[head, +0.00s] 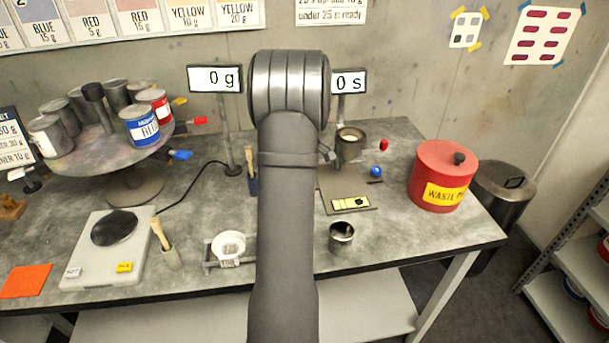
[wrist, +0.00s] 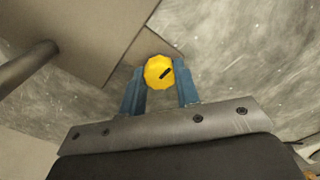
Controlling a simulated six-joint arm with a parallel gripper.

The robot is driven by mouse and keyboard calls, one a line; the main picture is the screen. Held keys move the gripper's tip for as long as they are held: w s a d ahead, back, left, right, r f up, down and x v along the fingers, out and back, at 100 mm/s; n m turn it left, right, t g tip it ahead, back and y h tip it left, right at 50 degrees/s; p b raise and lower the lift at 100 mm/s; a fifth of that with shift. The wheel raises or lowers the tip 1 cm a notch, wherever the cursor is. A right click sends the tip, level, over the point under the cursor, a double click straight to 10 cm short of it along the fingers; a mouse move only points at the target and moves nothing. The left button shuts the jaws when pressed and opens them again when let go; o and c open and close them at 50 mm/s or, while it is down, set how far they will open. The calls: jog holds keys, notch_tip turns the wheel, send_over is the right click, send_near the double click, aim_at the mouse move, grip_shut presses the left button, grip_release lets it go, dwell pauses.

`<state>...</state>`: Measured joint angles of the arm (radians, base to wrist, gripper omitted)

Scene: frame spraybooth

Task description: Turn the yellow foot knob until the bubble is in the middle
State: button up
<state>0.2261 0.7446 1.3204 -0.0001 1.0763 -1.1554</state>
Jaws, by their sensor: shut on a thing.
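The yellow foot knob (wrist: 158,72) is faceted, with a dark mark on its top, and sits at the edge of a grey-brown plate in the wrist view. My gripper (wrist: 160,78) has its two blue fingers shut on the knob, one on each side. In the head view my arm hides both the knob and the fingers. The yellow bubble level (head: 350,203) lies at the front of the base plate (head: 342,183). A dark spot shows right of its middle, but it is too small to tell surely whether that is the bubble.
A metal cup (head: 341,238) stands in front of the plate, and a viscosity-type cup (head: 350,142) at its back. A red waste pot (head: 442,176) stands right. A scale (head: 103,250) and a paint turntable (head: 135,190) are left. Displays read 0 g and 0 s.

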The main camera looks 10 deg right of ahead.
jog(key=shift+m, duration=0.3)
jog(key=m, duration=0.6)
jog(key=shift+m, duration=0.3)
jog(key=m, duration=0.3)
jog(key=shift+m, duration=2.1)
jog(key=o, duration=1)
jog(key=shift+c, duration=0.2)
jog(key=shift+r, duration=0.1)
